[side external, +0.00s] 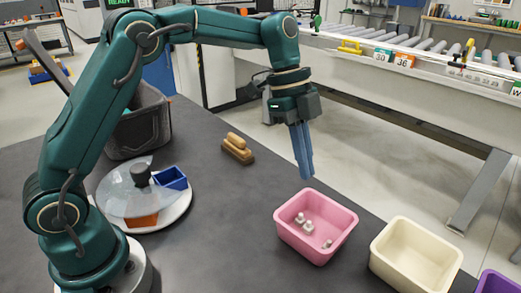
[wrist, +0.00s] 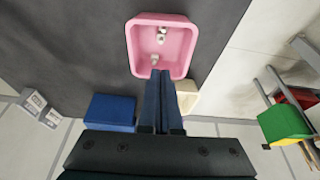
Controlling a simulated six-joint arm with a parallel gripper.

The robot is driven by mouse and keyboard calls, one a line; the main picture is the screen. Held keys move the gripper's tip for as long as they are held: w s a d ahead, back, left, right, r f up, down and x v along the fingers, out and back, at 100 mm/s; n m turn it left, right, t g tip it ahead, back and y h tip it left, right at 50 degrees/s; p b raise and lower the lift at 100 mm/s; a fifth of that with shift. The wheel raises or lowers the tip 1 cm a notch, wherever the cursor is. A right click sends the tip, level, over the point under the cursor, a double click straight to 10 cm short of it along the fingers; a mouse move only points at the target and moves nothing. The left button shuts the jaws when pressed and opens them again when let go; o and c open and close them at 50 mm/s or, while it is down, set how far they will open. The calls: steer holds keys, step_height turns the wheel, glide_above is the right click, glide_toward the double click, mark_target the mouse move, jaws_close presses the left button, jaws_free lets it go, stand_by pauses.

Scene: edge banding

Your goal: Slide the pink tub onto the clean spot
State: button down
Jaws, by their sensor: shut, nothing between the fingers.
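The pink tub (side external: 316,226) stands upright on the dark table, with a few small pale metallic pieces (side external: 308,223) inside. It also shows in the wrist view (wrist: 162,45), ahead of my fingertips. My gripper (side external: 306,178) points down with its blue fingers together and empty. In the side view the fingertips are above the table, just behind the tub's far rim. In the wrist view the shut fingers (wrist: 160,75) overlap the tub's near edge in the picture; I cannot tell if they touch it. I cannot make out a distinct clean spot.
A cream tub (side external: 416,252) and a purple tub (side external: 498,283) stand right of the pink one. A wooden-handled brush (side external: 237,149), a round tray with a clear cover (side external: 130,190) and a dark bin (side external: 140,125) are left. The dark table (side external: 225,225) is bare left of the pink tub.

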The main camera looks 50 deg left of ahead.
steer(key=x, duration=0.9)
steer(key=shift+s+d+f, duration=0.1)
steer(key=shift+f, duration=0.15)
steer(key=a, duration=0.3)
steer(key=shift+a, duration=0.55)
steer(key=a, duration=1.6)
steer(key=shift+s+a, duration=0.4)
steer(key=shift+d, duration=0.1)
